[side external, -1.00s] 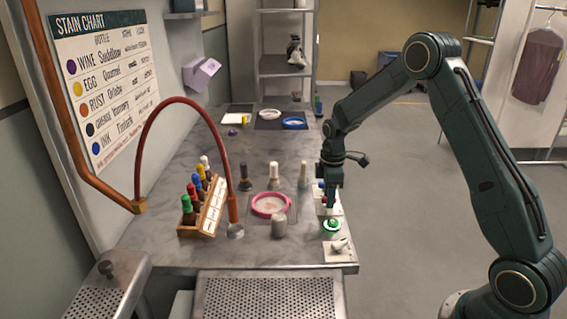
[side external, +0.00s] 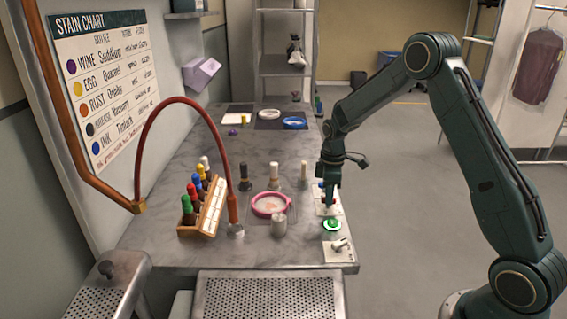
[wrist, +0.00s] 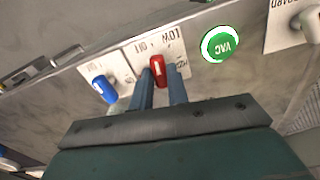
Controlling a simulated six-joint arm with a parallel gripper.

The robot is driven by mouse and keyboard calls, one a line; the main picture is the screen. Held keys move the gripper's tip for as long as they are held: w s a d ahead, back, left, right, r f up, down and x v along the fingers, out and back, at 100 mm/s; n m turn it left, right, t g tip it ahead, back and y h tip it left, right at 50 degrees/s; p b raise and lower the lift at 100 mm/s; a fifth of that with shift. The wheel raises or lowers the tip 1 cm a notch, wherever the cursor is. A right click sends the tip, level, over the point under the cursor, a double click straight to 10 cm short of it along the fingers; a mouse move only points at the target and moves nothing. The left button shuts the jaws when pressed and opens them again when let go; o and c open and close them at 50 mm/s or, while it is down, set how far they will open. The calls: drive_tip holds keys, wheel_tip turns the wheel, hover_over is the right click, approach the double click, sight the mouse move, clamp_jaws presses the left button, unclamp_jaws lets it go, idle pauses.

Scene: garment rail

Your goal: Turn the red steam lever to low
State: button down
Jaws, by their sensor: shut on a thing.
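The red steam lever (wrist: 158,70) stands on a white plate (wrist: 146,46) marked LOW and other words, partly hidden by my fingers. My gripper (wrist: 165,82) is at the lever in the wrist view, with one blue-grey finger on each side of it, shut on it. In the side external view my gripper (side external: 329,196) reaches down to the row of control plates at the table's right edge. The lever is small there and mostly hidden by the gripper.
A blue lever (wrist: 104,89) stands on a neighbouring plate. A green VAC button (wrist: 222,44) is on the other side. A white knob (side external: 340,243) sits nearer the table's front.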

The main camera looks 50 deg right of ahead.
drive_tip(key=m, duration=0.3)
drive_tip(key=shift+m, duration=2.2)
drive_tip(key=c, duration=1.4)
unclamp_jaws()
drive_tip(key=shift+o, duration=0.2)
drive_tip(key=shift+r, duration=0.1)
wheel_tip(320, 180, up, 14)
